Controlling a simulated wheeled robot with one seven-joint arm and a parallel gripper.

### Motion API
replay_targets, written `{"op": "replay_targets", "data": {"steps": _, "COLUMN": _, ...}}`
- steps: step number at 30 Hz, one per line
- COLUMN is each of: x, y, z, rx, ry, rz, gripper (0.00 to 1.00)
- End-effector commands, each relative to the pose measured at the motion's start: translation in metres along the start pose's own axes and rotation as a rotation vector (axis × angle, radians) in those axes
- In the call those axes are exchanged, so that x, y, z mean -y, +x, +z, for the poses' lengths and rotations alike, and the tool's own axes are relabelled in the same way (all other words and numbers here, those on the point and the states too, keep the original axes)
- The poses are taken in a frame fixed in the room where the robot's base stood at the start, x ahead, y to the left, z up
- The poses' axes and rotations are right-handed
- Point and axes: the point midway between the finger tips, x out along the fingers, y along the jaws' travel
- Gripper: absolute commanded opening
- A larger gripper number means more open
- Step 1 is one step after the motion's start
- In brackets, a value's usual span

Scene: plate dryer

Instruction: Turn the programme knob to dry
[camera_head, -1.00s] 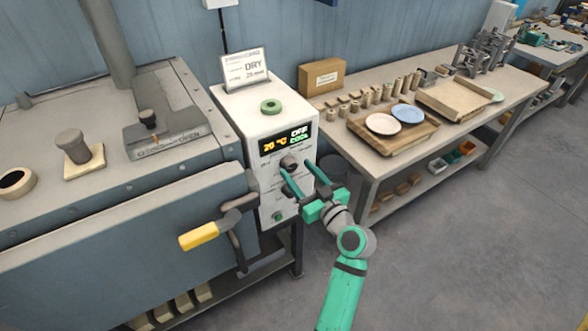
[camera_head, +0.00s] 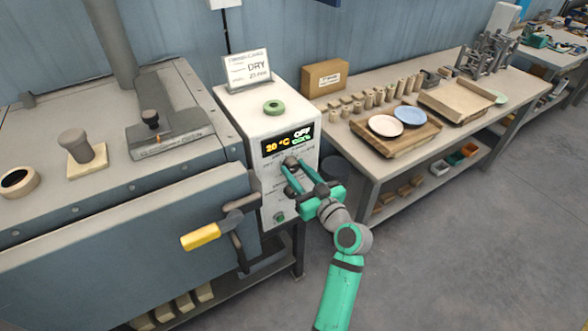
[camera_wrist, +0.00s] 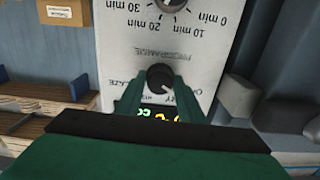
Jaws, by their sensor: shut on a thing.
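The programme knob (camera_wrist: 160,75) is a small dark round knob on the white control box (camera_head: 299,112), under the lit display (camera_head: 287,140). In the wrist view it shows upside down beside the word PROGRAMME, with a pale pointer mark on it. My gripper (camera_wrist: 158,90) has its two green fingers on either side of the knob, shut on it. In the head view my gripper (camera_head: 294,169) reaches the panel from the lower right. The display reads 20 °C and seems to read OFF and COOL. The fingers partly hide the programme labels.
A minute-marked timer knob (camera_wrist: 172,4) is on the same panel. A yellow-handled lever (camera_head: 201,236) sticks out left of the box. A workbench (camera_head: 375,165) stands at the right.

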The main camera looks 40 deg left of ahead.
Motion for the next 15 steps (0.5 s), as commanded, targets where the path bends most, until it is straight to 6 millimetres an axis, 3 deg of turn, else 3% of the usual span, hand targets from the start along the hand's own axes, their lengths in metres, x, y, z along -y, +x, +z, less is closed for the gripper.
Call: {"op": "replay_targets", "data": {"steps": 15, "x": -0.0042, "y": -0.0017, "z": -0.0001, "rx": -0.002, "ry": 0.098, "rz": 0.011, "gripper": 0.12}}
